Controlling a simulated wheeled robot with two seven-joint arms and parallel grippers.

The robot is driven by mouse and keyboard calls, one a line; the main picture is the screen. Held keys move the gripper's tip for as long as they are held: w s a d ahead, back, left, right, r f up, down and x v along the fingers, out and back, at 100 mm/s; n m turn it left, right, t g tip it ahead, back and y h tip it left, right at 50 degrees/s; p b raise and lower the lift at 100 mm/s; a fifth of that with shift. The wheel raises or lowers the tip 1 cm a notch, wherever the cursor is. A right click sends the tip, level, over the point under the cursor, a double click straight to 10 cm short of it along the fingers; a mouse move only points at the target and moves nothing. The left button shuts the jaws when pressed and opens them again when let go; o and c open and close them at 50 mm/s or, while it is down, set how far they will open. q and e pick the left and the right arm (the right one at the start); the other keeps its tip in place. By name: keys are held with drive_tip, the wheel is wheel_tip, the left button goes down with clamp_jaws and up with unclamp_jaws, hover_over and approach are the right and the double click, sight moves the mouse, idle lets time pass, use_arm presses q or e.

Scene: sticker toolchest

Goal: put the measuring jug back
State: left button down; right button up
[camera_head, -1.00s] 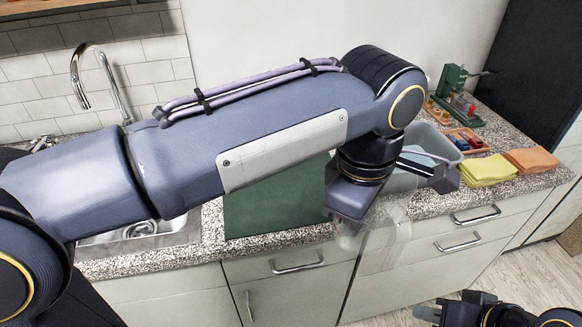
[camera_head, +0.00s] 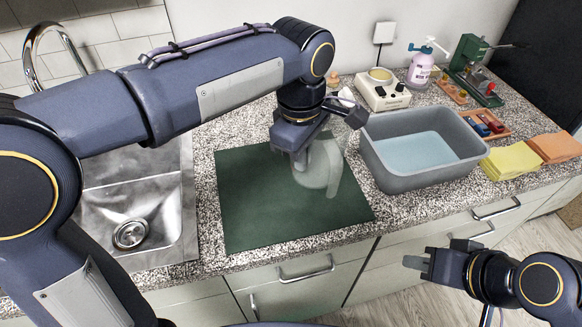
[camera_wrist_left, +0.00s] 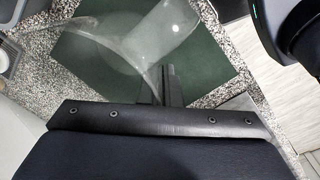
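The clear measuring jug (camera_head: 322,170) is see-through and hard to make out. It is over the dark green mat (camera_head: 250,200) in the head view; I cannot tell whether it touches the mat. My left gripper (camera_head: 298,158) is shut on the jug at its handle side. In the left wrist view the jug (camera_wrist_left: 110,35) spreads over the upper left, with its curved handle by the finger (camera_wrist_left: 168,85). My right gripper (camera_head: 416,257) is low at the right, in front of the cabinets and away from the jug; its finger gap is unclear.
A grey basin (camera_head: 390,178) of water stands right of the mat, a metal sink (camera_head: 165,205) left. Behind are a scale-like device (camera_head: 382,95) and a spray bottle (camera_head: 420,68). Yellow (camera_head: 512,162) and orange cloths (camera_head: 555,147) lie at the right. Speckled counter (camera_head: 222,140) is bare behind the mat.

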sight(294, 176)
use_arm(q)
drive_tip(key=f, duration=0.1)
drive_tip(key=w+a+f, duration=0.2)
drive_tip(key=shift+w+f, duration=0.2)
drive_tip(key=shift+f, duration=0.2)
drive_tip(key=shift+w+a+f, duration=0.1)
drive_tip(key=shift+f, duration=0.85)
drive_tip(key=shift+w+a+f, duration=0.1)
drive_tip(key=shift+f, duration=0.85)
drive_tip(key=shift+f, duration=0.15)
drive_tip(key=c, duration=1.6)
unclamp_jaws()
